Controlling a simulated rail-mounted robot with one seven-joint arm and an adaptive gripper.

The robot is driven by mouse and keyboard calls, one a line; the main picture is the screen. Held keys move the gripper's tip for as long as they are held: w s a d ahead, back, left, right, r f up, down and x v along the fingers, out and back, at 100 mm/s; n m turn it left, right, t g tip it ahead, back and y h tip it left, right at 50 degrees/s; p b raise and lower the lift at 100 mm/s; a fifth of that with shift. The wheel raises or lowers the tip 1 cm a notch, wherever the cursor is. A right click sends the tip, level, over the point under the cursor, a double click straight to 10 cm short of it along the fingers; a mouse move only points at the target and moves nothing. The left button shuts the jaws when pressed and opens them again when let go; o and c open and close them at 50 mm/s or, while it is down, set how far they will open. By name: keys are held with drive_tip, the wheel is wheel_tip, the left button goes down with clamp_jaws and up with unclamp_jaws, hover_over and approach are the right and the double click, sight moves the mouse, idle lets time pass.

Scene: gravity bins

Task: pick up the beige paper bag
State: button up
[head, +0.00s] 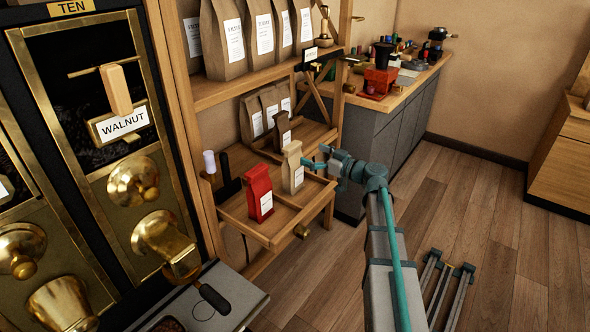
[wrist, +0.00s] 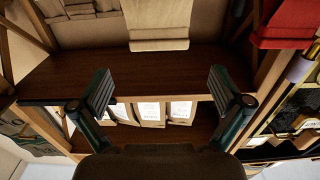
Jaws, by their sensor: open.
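The beige paper bag (head: 293,170) stands upright on the small wooden shelf tray (head: 268,225), with a white label on its front. A red bag (head: 260,195) stands in front of it to the left, and a dark brown bag (head: 283,130) stands behind it. My gripper (head: 312,164) is at the right side of the beige bag in the head view. In the wrist view, my open gripper (wrist: 160,82) has its two fingers spread wide with nothing between them. The beige bag (wrist: 158,25) shows at the top centre, beyond the fingertips. Contact cannot be told.
Larger brown bags line the upper shelf (head: 215,92), and more stand behind the tray. A black-handled tool (head: 228,180) and a white-topped one (head: 209,163) are at the tray's left. Brass bins (head: 134,182) stand at left. Open floor (head: 500,230) lies at right.

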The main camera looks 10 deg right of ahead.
sight(295, 148)
drive_tip(key=x, duration=0.2)
drive_tip(key=p+x, duration=0.1)
drive_tip(key=x, duration=0.2)
drive_tip(key=p+x, duration=0.1)
drive_tip(key=x, duration=0.2)
drive_tip(key=shift+w+a+f, duration=0.1)
drive_tip(key=shift+w+f, duration=0.05)
drive_tip(key=shift+f, duration=0.15)
drive_tip(key=c, duration=1.7)
drive_tip(key=shift+r, duration=0.15)
